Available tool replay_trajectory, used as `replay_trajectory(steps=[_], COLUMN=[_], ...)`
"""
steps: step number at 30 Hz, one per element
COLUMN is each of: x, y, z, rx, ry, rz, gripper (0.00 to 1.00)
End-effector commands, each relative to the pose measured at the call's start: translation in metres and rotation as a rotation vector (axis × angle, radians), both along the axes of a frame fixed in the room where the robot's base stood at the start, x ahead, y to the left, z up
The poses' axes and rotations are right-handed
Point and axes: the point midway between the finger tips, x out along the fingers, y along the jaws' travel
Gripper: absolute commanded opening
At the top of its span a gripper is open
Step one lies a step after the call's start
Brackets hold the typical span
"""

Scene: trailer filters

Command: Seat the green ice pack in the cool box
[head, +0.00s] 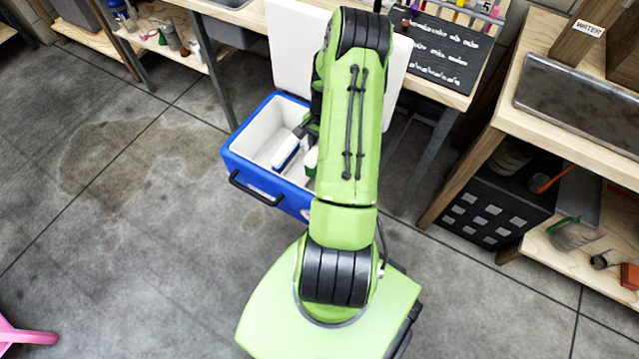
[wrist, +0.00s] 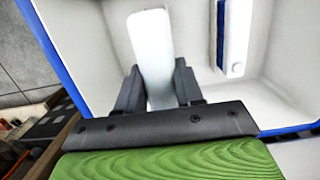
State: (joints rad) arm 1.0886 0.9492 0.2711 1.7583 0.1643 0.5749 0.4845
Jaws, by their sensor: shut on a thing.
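The cool box (head: 262,182) is blue with a white inside and stands open on the floor, its white lid raised behind it. In the wrist view its white inside wall (wrist: 285,70) surrounds my gripper (wrist: 157,88). My gripper is shut on a white-faced pack, which I take as the green ice pack (wrist: 151,45). In the head view a white top with a green side (head: 311,172) shows beside my arm, inside the box. My arm hides much of it, and I cannot tell whether it touches the floor of the box.
A blue-and-white pack (head: 287,152) is in the box to the left of the green one; it also shows in the wrist view (wrist: 233,40). A workbench with a black sign (head: 440,50) stands behind, another bench (head: 570,110) at right.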

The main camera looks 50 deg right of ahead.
Motion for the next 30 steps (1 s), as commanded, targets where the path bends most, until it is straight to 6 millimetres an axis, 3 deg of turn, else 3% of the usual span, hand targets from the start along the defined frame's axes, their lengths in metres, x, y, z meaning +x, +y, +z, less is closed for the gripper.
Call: replay_trajectory(steps=[6, 16, 27, 28, 30], x=[0.0, 0.0, 0.0, 0.0, 0.0], y=[0.0, 0.0, 0.0, 0.0, 0.0], z=[-0.049, -0.099, -0.103, -0.103, -0.103], rx=[0.001, 0.0, -0.001, -0.002, -0.001], ry=[-0.001, -0.001, 0.0, 0.0, 0.0], rz=[-0.001, 0.0, 0.001, 0.001, 0.001], gripper=[0.0, 0.0, 0.0, 0.41, 0.52])
